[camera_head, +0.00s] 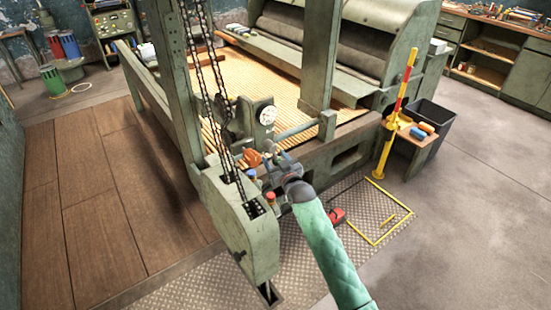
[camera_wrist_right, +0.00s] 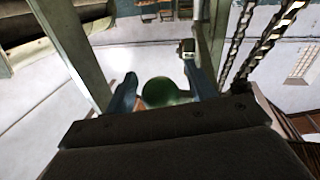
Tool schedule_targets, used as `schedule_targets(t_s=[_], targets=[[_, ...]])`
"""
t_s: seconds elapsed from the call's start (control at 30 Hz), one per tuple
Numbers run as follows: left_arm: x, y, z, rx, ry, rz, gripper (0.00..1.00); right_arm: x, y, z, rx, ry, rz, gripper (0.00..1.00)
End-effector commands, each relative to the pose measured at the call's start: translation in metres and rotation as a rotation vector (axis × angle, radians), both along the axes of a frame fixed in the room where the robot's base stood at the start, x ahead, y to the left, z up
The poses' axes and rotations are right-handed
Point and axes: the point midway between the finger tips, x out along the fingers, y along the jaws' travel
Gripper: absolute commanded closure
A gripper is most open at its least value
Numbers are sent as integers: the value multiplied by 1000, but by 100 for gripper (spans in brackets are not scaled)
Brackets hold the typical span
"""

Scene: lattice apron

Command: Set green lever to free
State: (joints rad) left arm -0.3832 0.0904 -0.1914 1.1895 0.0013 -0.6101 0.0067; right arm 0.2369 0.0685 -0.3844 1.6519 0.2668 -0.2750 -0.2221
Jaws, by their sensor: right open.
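My right arm comes in from the bottom in the head view, and its gripper (camera_head: 270,168) is at the green machine's near post. In the right wrist view this gripper (camera_wrist_right: 158,68) is open, with a finger on each side of a round green knob (camera_wrist_right: 163,92). The knob appears to be the green lever's end. I cannot tell whether the fingers touch it. In the head view the green lever is hidden or too small to make out near the gripper. My left gripper is not in view.
An orange handle (camera_head: 252,158), a blue knob (camera_head: 252,174) and a red knob (camera_head: 271,197) are close by the gripper. Chains (camera_head: 205,80) hang along the post. A yellow-and-red lever (camera_head: 397,110) stands to the right.

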Motion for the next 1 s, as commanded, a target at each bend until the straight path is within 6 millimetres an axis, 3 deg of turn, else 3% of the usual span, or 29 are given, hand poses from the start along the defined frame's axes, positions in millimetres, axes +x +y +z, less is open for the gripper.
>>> schedule_targets(t_s=[0.2, 0.5, 0.87, 1.0], targets=[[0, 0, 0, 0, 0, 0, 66, 0, 0, 0, 0, 0, 0, 45], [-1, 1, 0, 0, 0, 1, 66, 0, 0, 0, 0, 0, 0, 100], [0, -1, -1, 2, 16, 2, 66, 3, -3, 0, -46, -34, 0, 100], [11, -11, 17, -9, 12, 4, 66, 6, -8, 2, -110, -79, 0, 100]])
